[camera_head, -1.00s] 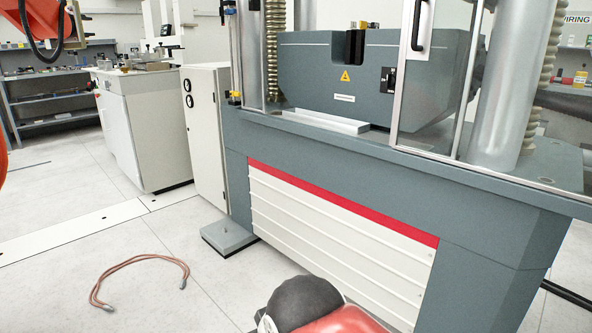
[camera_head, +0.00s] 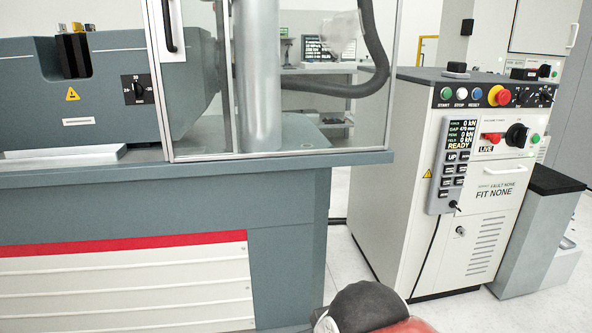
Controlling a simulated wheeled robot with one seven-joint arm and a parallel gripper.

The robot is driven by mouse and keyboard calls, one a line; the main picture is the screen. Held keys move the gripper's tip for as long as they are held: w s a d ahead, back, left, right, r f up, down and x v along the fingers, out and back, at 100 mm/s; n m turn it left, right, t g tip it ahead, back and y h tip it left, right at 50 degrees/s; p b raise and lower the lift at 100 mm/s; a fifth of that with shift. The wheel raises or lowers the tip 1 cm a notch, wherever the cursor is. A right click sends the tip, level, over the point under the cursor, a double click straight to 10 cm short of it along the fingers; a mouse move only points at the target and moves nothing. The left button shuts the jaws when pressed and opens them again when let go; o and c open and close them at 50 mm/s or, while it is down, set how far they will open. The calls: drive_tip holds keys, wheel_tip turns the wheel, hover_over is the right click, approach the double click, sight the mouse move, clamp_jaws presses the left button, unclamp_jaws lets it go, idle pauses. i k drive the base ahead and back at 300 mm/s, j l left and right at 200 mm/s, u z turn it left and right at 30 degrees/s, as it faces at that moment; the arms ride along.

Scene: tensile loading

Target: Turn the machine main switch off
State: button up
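A white control cabinet (camera_head: 395,155) stands at the right, beside the grey testing machine (camera_head: 200,205). Its upper front panel carries a red switch handle (camera_head: 491,137) above a "LIVE" label and a black rotary knob (camera_head: 517,135) to its right. Which of these is the main switch I cannot tell from the lettering. The red handle lies roughly sideways. My gripper is not in view. A black and red part of my arm shows at the bottom edge, well apart from the cabinet.
Above sit start, stop and reset buttons and a red mushroom button (camera_head: 498,95). A grey handset (camera_head: 452,165) reading "READY" hangs on the cabinet corner. The clear guard door (camera_head: 300,75) and machine bed edge are at left.

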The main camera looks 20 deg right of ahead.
sight(520, 136)
drive_tip(key=k+j+z, duration=0.1)
drive_tip(key=z, duration=0.35)
drive_tip(key=k+j+z, duration=0.1)
drive_tip(key=z, duration=0.35)
drive_tip(key=k+z, duration=0.15)
drive_tip(key=z, duration=0.3)
drive_tip(key=k+z, duration=0.15)
drive_tip(key=z, duration=0.3)
drive_tip(key=i+l, duration=0.15)
drive_tip(key=i, duration=0.35)
drive_tip(key=i+l+u, duration=0.15)
drive_tip(key=i, duration=0.4)
